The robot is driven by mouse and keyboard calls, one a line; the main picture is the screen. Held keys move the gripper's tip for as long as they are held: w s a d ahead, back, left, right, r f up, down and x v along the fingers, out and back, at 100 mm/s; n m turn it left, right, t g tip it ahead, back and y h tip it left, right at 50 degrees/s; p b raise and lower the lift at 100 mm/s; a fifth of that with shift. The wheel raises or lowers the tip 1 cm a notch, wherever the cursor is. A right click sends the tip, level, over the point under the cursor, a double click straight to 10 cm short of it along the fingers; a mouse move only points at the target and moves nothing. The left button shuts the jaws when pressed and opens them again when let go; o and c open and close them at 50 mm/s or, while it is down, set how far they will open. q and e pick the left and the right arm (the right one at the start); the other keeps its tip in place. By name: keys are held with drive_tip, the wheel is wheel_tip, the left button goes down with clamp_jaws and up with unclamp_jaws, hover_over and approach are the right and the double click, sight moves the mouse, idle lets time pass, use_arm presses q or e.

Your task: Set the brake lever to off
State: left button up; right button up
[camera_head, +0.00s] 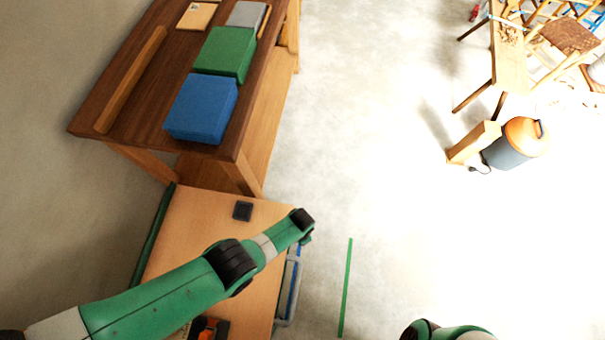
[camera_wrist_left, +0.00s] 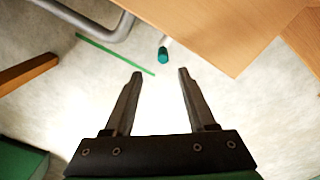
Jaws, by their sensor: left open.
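A short lever with a teal-green grip (camera_wrist_left: 163,54) shows beside the edge of the wooden top in the left wrist view. I take it for the brake lever; its setting cannot be read. My left gripper (camera_wrist_left: 160,74) is open and empty, its fingertips pointing toward the grip, which appears just beyond the gap between them. Whether they are level with it is unclear. In the head view my left arm reaches over the wooden-topped cart (camera_head: 180,235) to its right edge; the fingers and lever are hidden there. Only part of my right arm shows at the bottom; its gripper is out of view.
A grey tubular frame (camera_wrist_left: 95,28) runs beside the wooden top. A small dark square item (camera_head: 243,210) and an orange-black object (camera_head: 210,327) lie on the cart. A workbench (camera_head: 150,95) with blue and green boxes stands behind. Floor right of the cart is clear, with a green line (camera_head: 346,288).

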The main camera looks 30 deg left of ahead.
use_arm(q)
drive_tip(key=shift+w+f+b, duration=0.3)
drive_tip(key=shift+f+b, duration=0.25)
drive_tip(key=shift+f, duration=0.1)
wheel_tip(320, 180, down, 10)
drive_tip(key=b, duration=1)
drive_tip(key=shift+f, duration=0.25)
drive_tip(key=shift+w, duration=0.1)
drive_tip(key=shift+r, duration=0.1)
clamp_jaws()
